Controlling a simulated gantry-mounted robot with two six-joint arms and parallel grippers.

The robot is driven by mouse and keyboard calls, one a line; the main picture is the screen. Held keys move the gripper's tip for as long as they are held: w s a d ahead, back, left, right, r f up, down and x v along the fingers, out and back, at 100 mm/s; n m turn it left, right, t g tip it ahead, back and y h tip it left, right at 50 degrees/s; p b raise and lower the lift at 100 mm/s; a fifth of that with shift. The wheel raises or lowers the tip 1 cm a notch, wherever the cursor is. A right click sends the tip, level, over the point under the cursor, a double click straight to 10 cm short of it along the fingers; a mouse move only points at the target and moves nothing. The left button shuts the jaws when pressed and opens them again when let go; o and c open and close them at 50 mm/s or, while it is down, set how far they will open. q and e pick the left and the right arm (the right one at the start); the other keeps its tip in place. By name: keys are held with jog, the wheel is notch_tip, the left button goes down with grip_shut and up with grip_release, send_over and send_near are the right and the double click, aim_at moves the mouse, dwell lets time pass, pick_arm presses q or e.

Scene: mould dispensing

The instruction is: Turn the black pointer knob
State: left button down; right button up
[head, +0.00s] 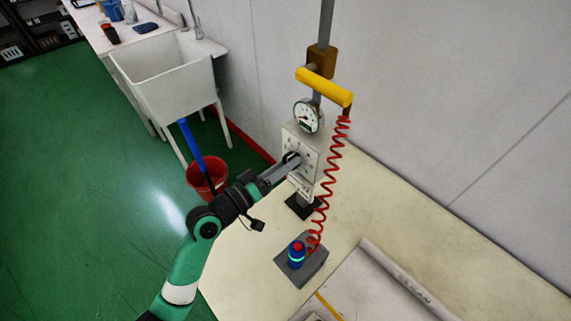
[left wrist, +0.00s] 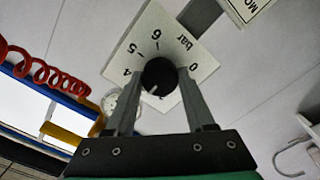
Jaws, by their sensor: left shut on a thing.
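The black pointer knob (left wrist: 158,76) sits on a white dial plate (left wrist: 150,42) marked "bar", with 0, 4, 5 and 6 legible. A small pale mark on the knob points toward the lower left in the left wrist view. My left gripper (left wrist: 160,84) has one finger on each side of the knob and is shut on it. In the head view my left gripper (head: 287,165) reaches the white panel (head: 312,150), and the knob is mostly hidden at its fingertips. My right gripper is not in view.
A round gauge (head: 308,117) sits above the panel, below a yellow handle (head: 325,87). A red coiled hose (head: 327,180) hangs just right of the panel, down to a blue-and-red nozzle (head: 297,255) on a grey base. A sink (head: 165,75) and red bucket (head: 206,176) stand left.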

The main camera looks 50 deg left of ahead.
pick_arm(q)
jog(key=shift+c, duration=1.3)
grip_release()
jog(key=s, duration=1.1)
jog(key=shift+s, duration=0.35)
jog(key=shift+a, duration=0.1)
